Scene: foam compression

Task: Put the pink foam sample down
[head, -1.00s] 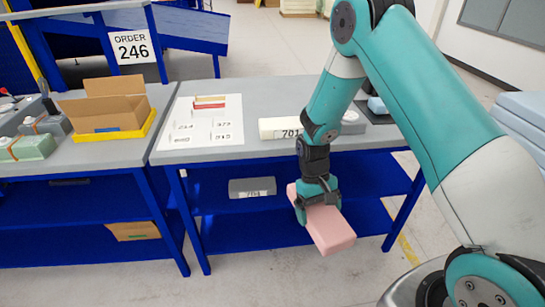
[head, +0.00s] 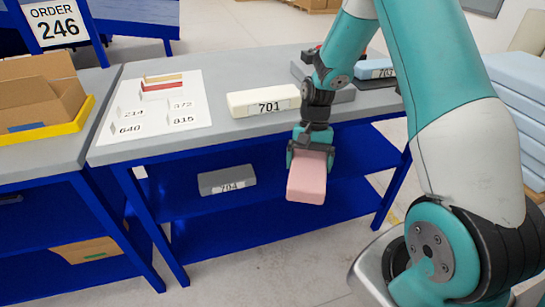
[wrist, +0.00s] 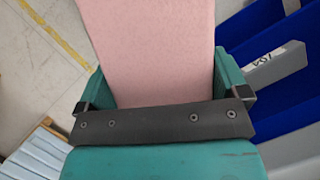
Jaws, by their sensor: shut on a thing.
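The pink foam sample (head: 307,177) is a block held in my gripper (head: 311,158), in front of the table's front edge and above the floor. In the wrist view the pink foam sample (wrist: 157,50) fills the space between the teal fingers of my gripper (wrist: 160,88), which are shut on it. The grey table (head: 225,138) stands behind it. A white sheet (head: 190,98) on the table bears number labels 214, 372, 640 and 815, with a red and a tan strip at its top.
A cream block marked 701 (head: 263,101) lies on the table right of the sheet. A grey block marked 704 (head: 227,180) lies on the blue shelf below. A grey device with a blue block marked 703 (head: 375,69) is at the right. Blue foam slabs (head: 520,100) are stacked far right.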

